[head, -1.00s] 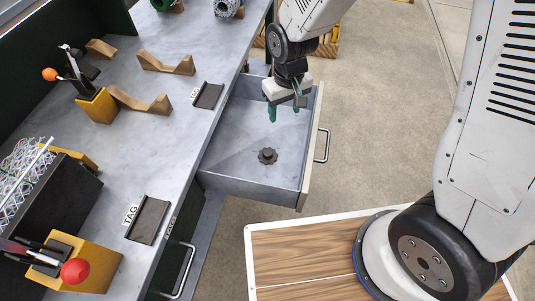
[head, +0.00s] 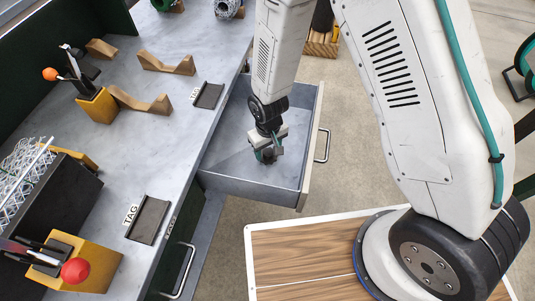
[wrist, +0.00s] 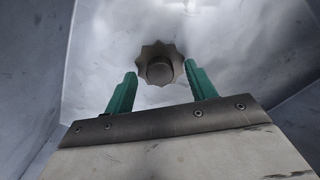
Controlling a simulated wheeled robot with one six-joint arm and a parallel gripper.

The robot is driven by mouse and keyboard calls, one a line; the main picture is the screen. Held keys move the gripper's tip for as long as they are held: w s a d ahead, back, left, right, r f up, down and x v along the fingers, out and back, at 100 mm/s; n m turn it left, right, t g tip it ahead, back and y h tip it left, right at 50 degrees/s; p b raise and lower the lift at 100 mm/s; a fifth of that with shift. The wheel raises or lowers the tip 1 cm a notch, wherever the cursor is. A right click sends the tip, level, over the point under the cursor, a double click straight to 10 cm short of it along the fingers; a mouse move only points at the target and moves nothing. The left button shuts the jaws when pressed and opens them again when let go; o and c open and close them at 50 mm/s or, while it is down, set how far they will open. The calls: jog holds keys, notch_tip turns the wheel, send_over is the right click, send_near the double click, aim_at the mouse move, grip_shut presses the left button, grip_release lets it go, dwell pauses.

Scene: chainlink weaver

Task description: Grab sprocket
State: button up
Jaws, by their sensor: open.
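The sprocket is a small dark toothed wheel with a round raised hub. In the wrist view the sprocket (wrist: 160,64) lies on the drawer floor, just ahead of and between the two green fingertips. My gripper (wrist: 160,82) is open, with a finger on either side and no visible contact. In the head view my gripper (head: 267,156) is low inside the open grey drawer (head: 290,178) and hides the sprocket.
The drawer walls stand close around my gripper. The workbench (head: 150,100) to the left holds wooden cradles (head: 165,63), an orange-knobbed lever (head: 50,74), a red-knobbed lever (head: 75,271) and dark tag holders (head: 148,220). A wooden-topped platform (head: 300,262) lies below the drawer.

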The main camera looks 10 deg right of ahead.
jog(key=shift+f, duration=0.25)
grip_shut()
